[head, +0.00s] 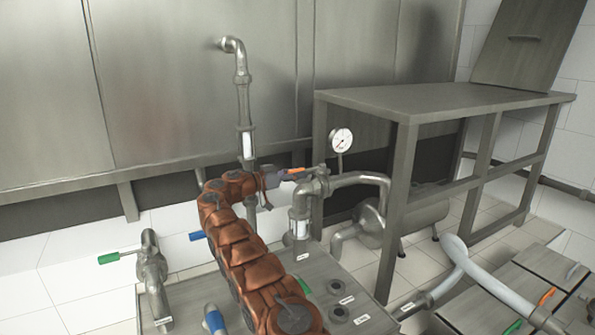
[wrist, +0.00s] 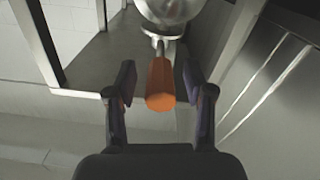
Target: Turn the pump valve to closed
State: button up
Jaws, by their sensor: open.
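An orange valve handle (head: 293,171) sits on the metal pipework near the pressure gauge, at the end of my arm in the head view. In the wrist view the orange handle (wrist: 160,85) points toward the camera, between my fingers, with a metal stem and round fitting behind it. My gripper (wrist: 160,82) is open around the handle, with a gap visible on both sides. In the head view my gripper (head: 272,179) is small and partly hidden by my arm. Label text is too small to read, so I cannot confirm this is the pump valve.
A pressure gauge (head: 341,140) and curved pipe (head: 350,179) stand just right of the handle. A green handle (head: 109,258) and blue handle (head: 214,320) are at the lower left. A metal table (head: 440,101) stands to the right. A hose (head: 487,278) lies at lower right.

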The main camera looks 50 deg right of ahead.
jog(key=shift+s+d, duration=0.1)
jog(key=shift+d, duration=0.25)
jog(key=shift+c, duration=0.4)
grip_shut()
